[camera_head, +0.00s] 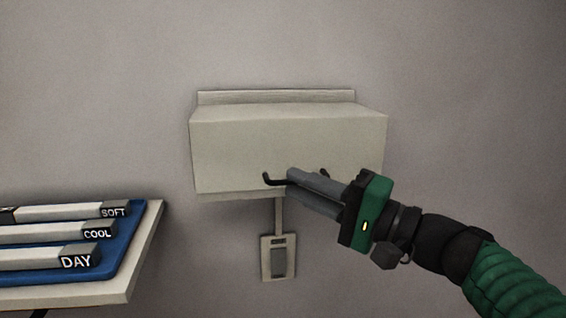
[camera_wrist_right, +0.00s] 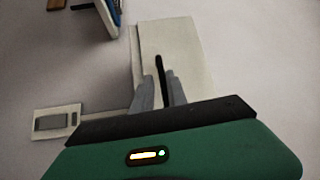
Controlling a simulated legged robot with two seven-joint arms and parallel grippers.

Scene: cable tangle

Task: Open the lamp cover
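The lamp cover (camera_head: 240,150) is a pale beige box on the wall, and it looks closed. It also shows in the right wrist view (camera_wrist_right: 190,50). A dark bar handle (camera_head: 270,181) is on its lower front; the handle's middle is hidden behind my fingers. My right gripper (camera_head: 292,178) is at this handle, pointing left. In the right wrist view its two grey fingers (camera_wrist_right: 161,80) stand apart, one on each side of the black handle (camera_wrist_right: 158,66), with small gaps showing. My left gripper is not in view.
A wall switch plate (camera_head: 264,270) hangs below the cover, joined by a narrow strip (camera_head: 279,215). At the lower left, a shelf (camera_head: 140,270) bears a blue tray (camera_head: 137,232) with light tubes labelled SOFT, COOL and DAY. The wall around the cover is clear.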

